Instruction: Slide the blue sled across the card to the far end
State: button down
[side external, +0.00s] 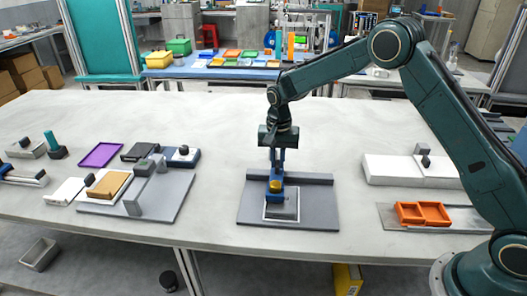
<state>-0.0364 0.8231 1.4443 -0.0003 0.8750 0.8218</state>
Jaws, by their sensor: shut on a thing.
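The blue sled (276,194) is a small block with a yellow part on its front. It sits near the back edge of the card (282,217), a grey piece with a pale border. The card lies on a dark grey plate (315,212) with a low raised wall along its back. My gripper (277,168) points straight down from above and is shut on the upper part of the sled. The fingertips are small here, and the exact contact is hard to make out.
Left of the plate stand a grey board (176,200) with an upright bracket, a tan block (108,185) and a purple tray (100,155). To the right are a white block (400,172) and an orange tray (422,213). Bare table separates these from the plate.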

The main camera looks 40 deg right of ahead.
jog(key=shift+w+a+r, duration=0.1)
jog(key=shift+w+a, duration=2.25)
jog(key=c, duration=1.5)
grip_release()
jog(key=shift+o, duration=0.2)
notch_tip(320, 180, up, 14)
